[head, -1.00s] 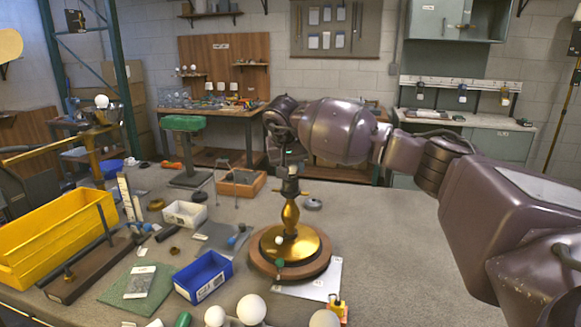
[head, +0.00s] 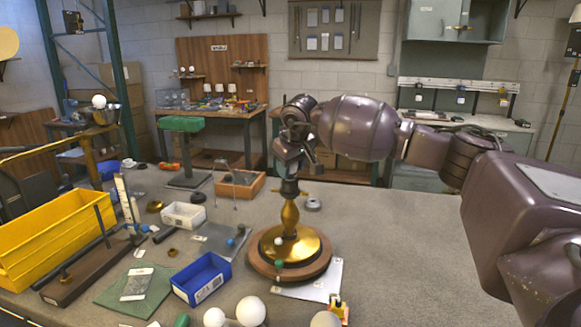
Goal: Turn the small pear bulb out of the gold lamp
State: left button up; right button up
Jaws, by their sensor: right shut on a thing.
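The gold lamp (head: 290,215) stands upright on a round wooden base with a brass plate, near the middle of the table in the head view. Its dark socket (head: 289,187) points up. My right gripper (head: 289,174) is directly above the socket, pointing down, and is shut at the lamp's top. The small pear bulb is hidden between the fingers, so I cannot see how far it sits in the socket. My left gripper is not in view.
A blue bin (head: 202,279) and a white bin (head: 184,215) stand left of the lamp. A yellow crate (head: 50,240) is at far left. Round white bulbs (head: 250,311) are at the front edge. The table right of the lamp is clear.

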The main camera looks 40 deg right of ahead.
jog(key=shift+f+n+y+b, duration=0.1)
jog(key=shift+n+y+b, duration=0.3)
jog(key=shift+n, duration=0.6)
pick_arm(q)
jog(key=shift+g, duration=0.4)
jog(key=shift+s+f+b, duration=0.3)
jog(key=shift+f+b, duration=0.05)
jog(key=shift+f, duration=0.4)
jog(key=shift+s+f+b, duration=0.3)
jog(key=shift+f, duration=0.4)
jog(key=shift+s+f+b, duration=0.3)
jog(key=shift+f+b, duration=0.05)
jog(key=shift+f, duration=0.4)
pick_arm(e)
jog(key=shift+d+n, duration=0.1)
jog(key=shift+n, duration=0.3)
jog(key=shift+r, duration=0.2)
jog(key=o, duration=0.7)
